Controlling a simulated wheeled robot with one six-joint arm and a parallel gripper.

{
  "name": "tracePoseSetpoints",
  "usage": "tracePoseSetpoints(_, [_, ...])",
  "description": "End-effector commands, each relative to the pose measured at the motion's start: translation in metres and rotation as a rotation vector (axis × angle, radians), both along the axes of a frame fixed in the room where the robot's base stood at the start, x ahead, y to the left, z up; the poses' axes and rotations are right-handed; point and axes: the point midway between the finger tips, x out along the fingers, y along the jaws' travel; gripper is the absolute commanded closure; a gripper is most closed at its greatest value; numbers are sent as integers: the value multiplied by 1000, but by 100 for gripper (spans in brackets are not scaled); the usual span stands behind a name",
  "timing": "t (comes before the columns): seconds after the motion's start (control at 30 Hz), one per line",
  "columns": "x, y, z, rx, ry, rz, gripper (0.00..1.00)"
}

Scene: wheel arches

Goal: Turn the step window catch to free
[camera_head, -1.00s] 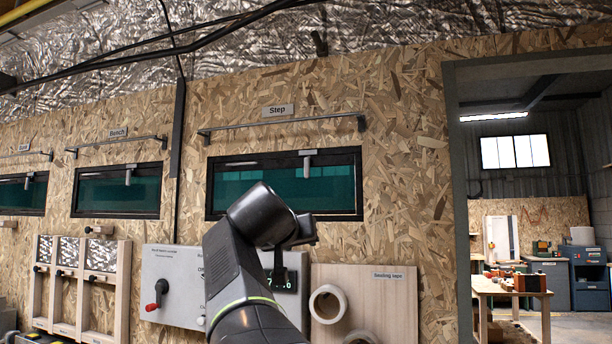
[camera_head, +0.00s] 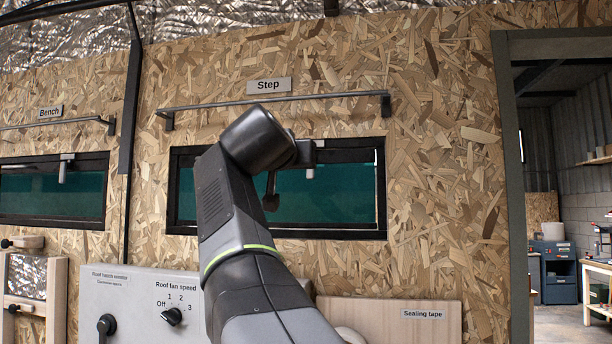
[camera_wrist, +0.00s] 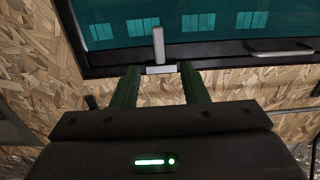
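The Step window (camera_head: 345,205) is a dark-framed teal pane below the "Step" label (camera_head: 268,85). Its catch (camera_head: 311,173) is a small grey lever at the frame's top edge, hanging down, partly hidden behind my wrist. In the wrist view, which looks turned upside down, the catch (camera_wrist: 158,46) stands straight across the pane from its pale base (camera_wrist: 160,69). My gripper (camera_wrist: 159,78) is open and empty, one green finger on each side of the catch's line. The fingertips are close to the base; contact cannot be told.
A grey rail (camera_head: 275,101) runs above the window on brackets. Below are a panel with a roof fan speed knob (camera_head: 172,316) and a board labelled "Sealing tape" (camera_head: 385,312). The Bench window (camera_head: 52,192) is at left and a doorway at right.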

Motion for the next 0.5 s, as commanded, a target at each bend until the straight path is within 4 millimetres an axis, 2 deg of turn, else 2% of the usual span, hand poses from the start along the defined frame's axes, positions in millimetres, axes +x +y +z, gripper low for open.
tracePoseSetpoints(0.13, [1,-1,2,1,-2,-1,60])
tracePoseSetpoints(0.27, [15,-4,3,-1,0,-3,60])
tracePoseSetpoints(0.5, [64,-14,4,-2,1,-4,60])
